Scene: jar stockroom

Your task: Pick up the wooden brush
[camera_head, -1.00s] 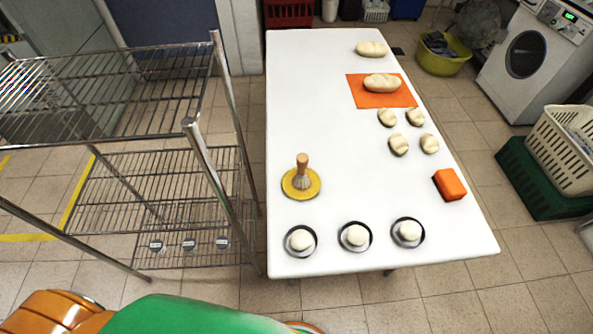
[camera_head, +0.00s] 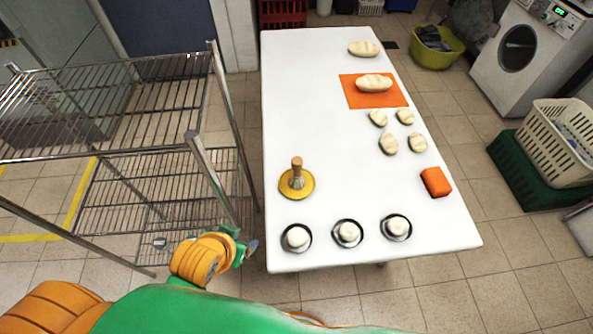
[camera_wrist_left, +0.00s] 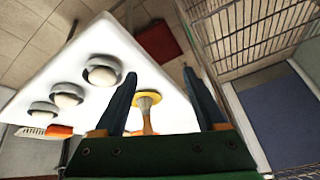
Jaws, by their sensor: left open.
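The wooden brush (camera_head: 297,170) stands upright, handle up, on a round yellow dish (camera_head: 284,190) at the left side of the white table. My left gripper (camera_head: 248,248) is just off the table's near left corner, below and left of the brush, apart from it. In the left wrist view my left gripper (camera_wrist_left: 160,85) is open and empty. The brush (camera_wrist_left: 147,115) and the yellow dish (camera_wrist_left: 149,95) show between its fingers, farther off. My right gripper is not in view.
Several pale dough pieces sit on the white table (camera_head: 330,120), some in round dark-rimmed tins (camera_head: 348,234) along the near edge. An orange block (camera_head: 436,182) and orange mat (camera_head: 352,98) lie at the right. A wire rack (camera_head: 195,150) stands close left of the table.

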